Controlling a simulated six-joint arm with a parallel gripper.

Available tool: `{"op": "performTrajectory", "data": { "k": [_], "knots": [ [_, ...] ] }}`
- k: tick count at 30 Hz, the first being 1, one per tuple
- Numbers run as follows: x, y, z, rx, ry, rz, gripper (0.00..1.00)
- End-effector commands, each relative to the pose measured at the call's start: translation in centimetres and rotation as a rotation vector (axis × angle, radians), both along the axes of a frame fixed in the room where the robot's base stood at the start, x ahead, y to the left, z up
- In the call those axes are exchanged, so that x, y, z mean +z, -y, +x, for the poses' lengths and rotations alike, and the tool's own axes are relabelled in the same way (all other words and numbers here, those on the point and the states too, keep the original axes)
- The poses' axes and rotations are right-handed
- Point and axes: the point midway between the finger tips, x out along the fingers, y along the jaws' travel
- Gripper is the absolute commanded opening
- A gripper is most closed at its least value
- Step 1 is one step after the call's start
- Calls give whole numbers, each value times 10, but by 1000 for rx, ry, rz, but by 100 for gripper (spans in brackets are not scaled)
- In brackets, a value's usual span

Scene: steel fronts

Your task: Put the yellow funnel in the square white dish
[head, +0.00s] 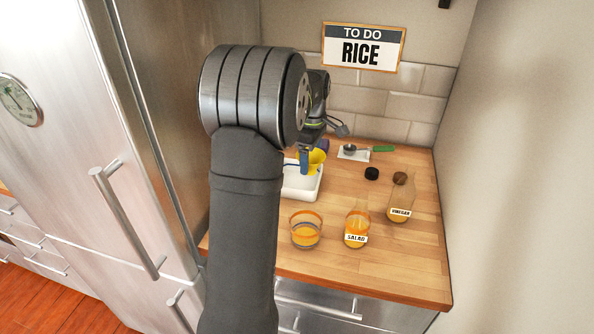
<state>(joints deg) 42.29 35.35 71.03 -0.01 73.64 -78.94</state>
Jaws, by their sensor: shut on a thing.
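The yellow funnel (317,156) is in the head view, at the fingers of my gripper (306,160). My gripper is shut on it and holds it at the right back part of the square white dish (301,189). I cannot tell whether the funnel touches the dish. My arm hides the left part of the dish and much of the gripper.
A glass (305,230) with orange contents, a bottle labelled SALAD (357,224) and a bottle labelled VINEGAR (400,200) stand on the wooden counter (420,255). A black cap (372,173) and a green-handled scoop (382,149) lie behind them. A steel fridge (70,130) stands left.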

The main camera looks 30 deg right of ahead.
Motion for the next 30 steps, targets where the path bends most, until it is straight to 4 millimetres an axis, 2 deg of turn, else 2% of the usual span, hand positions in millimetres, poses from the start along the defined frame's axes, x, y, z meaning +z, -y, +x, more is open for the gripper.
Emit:
{"op": "performTrajectory", "data": {
  "k": [3,9,14,20,30],
  "knots": [
    [-16,-10,24,3,-1,2,49],
    [-28,-17,44,0,1,-1,49],
    [-38,-18,45,-1,-1,1,49],
    [-67,-18,44,-1,-1,1,49],
    [-71,-18,44,0,0,0,49]
  ]
}}
